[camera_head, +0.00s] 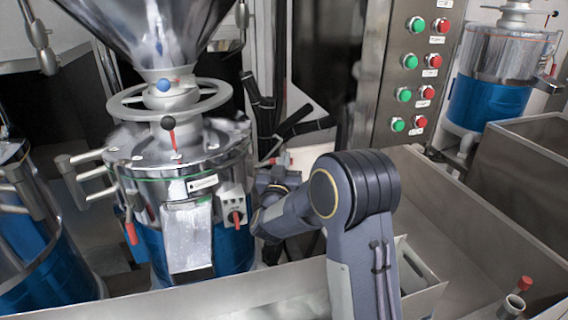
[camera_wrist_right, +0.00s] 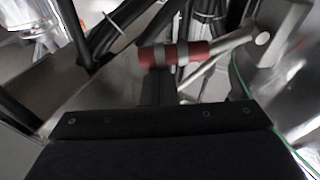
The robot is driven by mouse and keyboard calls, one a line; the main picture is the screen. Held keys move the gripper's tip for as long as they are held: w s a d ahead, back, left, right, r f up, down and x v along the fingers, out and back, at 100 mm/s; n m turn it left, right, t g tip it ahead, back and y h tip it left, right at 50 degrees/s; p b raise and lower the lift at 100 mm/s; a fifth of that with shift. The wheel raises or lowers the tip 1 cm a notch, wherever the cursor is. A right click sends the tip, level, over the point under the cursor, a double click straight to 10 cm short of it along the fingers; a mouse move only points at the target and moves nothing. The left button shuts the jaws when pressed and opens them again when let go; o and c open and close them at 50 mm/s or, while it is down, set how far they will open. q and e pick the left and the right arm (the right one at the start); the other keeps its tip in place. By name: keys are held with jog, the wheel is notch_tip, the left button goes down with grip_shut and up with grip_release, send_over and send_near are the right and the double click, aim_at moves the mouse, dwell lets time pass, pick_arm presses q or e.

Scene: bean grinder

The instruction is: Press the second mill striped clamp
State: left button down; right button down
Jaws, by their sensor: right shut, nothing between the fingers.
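The mill (camera_head: 190,160) in the middle of the head view has a steel top, a handwheel and a blue lower body. The striped clamp (camera_wrist_right: 192,52) shows in the right wrist view as a red handle with grey bands, on a metal arm reaching in from the right. My right gripper (camera_head: 272,182) is just right of the mill in the head view, partly hidden by my own arm. In the wrist view the shut, empty dark fingers (camera_wrist_right: 156,84) point up at the clamp's left part, very close below it. I cannot tell whether they touch. My left gripper is out of view.
A steel panel with green and red buttons (camera_head: 420,75) stands behind on the right. Another blue mill (camera_head: 485,100) is at the far right and one (camera_head: 35,250) at the left. Steel bins (camera_head: 480,220) fill the right front. Dark hoses (camera_wrist_right: 110,30) run behind the clamp.

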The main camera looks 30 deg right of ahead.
notch_tip(320, 180, down, 10)
jog(key=m+g+h+b, duration=0.1)
jog(key=m+g+b, duration=0.1)
jog(key=m+b, duration=0.7)
jog(key=shift+w+a+r+m+h+b, duration=0.15)
jog(key=shift+w+a+m+h+b, duration=0.2)
jog(key=shift+b, duration=2.75)
jog(key=shift+s, duration=0.1)
jog(key=v, duration=0.7)
jog(key=shift+s+a+p, duration=0.25)
jog(key=shift+a+p, duration=0.05)
jog(key=shift+p, duration=0.05)
